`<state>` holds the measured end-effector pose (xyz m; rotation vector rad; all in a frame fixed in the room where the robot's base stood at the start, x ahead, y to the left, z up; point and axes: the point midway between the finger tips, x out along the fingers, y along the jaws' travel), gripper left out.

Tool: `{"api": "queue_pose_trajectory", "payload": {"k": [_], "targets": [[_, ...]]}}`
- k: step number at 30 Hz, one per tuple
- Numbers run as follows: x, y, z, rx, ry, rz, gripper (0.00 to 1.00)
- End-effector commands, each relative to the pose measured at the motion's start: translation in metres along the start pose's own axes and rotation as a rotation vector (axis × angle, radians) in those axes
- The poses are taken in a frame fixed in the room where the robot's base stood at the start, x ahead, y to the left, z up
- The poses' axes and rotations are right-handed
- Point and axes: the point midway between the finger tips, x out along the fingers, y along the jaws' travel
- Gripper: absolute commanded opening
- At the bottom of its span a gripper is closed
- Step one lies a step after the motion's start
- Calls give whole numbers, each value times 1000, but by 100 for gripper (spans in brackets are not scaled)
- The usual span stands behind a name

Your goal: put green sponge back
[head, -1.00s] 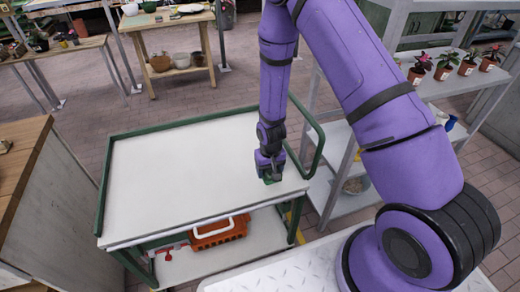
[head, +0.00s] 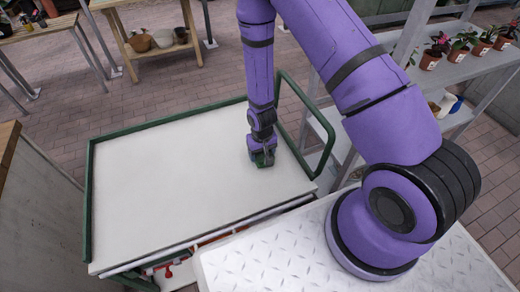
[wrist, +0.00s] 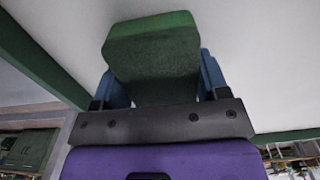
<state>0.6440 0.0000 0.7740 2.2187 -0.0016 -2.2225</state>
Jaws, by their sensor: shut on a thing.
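The green sponge (wrist: 152,55) is a block that fills the middle of the wrist view. My gripper (wrist: 158,80) is shut on it, with a blue finger on each side. In the head view, my gripper (head: 262,156) points down over the right part of the white cart top, near the green handle. The sponge (head: 263,161) shows there as a small dark green patch at the fingertips. I cannot tell whether it touches the cart top.
The cart top (head: 180,190) has a green rim and is otherwise bare. A green handle rail (head: 318,130) stands at its right end. A shelf with potted plants (head: 455,55) stands at the right, and a wooden bench (head: 155,50) stands behind.

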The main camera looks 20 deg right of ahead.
Motion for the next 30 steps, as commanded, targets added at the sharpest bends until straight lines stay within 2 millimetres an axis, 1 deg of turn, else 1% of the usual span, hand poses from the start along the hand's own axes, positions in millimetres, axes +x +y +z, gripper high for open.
{"api": "queue_pose_trajectory", "payload": {"k": [2, 13, 14, 15, 16, 17, 25, 30], "targets": [[6, 0, 4, 0, -1, 0, 46], [10, 0, 4, 0, 0, 0, 46], [9, 0, 3, 0, 1, 0, 75], [9, 0, 3, 0, 1, 0, 84], [9, 0, 3, 0, 1, 0, 91], [9, 0, 3, 0, 1, 0, 93], [8, 0, 3, 0, 1, 0, 93], [-2, 0, 3, 0, 3, 0, 93]]}}
